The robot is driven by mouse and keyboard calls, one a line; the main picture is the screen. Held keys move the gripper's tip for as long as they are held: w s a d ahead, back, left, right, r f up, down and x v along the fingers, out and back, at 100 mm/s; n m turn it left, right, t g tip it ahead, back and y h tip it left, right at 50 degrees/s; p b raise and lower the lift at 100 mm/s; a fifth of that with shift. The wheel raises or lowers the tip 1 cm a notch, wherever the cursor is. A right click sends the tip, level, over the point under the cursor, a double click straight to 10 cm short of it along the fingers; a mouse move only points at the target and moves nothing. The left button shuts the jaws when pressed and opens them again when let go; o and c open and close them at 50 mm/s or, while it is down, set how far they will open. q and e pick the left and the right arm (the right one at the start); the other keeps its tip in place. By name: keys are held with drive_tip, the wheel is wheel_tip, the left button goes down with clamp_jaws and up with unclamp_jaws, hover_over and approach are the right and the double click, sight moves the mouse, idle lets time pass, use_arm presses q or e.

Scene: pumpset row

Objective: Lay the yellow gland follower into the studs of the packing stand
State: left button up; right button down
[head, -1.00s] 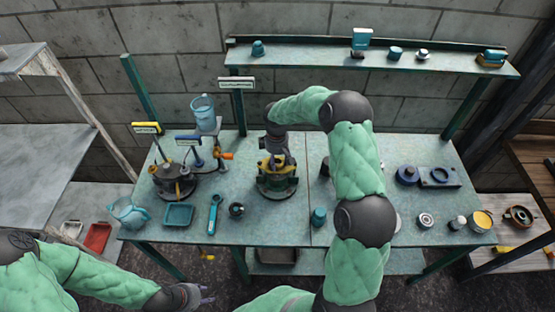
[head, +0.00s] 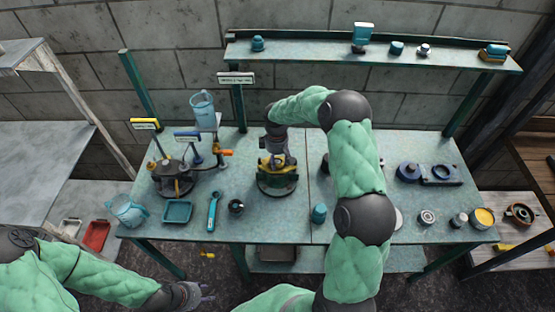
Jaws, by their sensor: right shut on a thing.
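The packing stand (head: 279,184) is a dark green-grey round fixture in the middle of the bench. The yellow gland follower (head: 266,162) shows as a yellow edge at the top of the stand, under my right gripper. My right gripper (head: 277,158) points down over the stand and is shut on the follower. The fingers and the studs are largely hidden, so I cannot tell whether the follower is around the studs or above them. My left gripper (head: 203,296) is in front of the bench at lower left, empty, with its fingers apart.
A dark fixture with posts and a yellow sign (head: 145,124) stands left of the stand. A jug (head: 128,211), blue tray (head: 177,212), blue wrench (head: 213,211) and dark round part (head: 236,207) lie along the front left. A teal bottle (head: 319,213) stands near my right arm.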

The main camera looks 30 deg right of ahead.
drive_tip(key=shift+c, duration=2.3)
unclamp_jaws()
drive_tip(key=shift+r+p, duration=0.9)
drive_tip(key=shift+r, duration=0.65)
wheel_tip(320, 180, up, 12)
drive_tip(key=shift+w+a, duration=0.15)
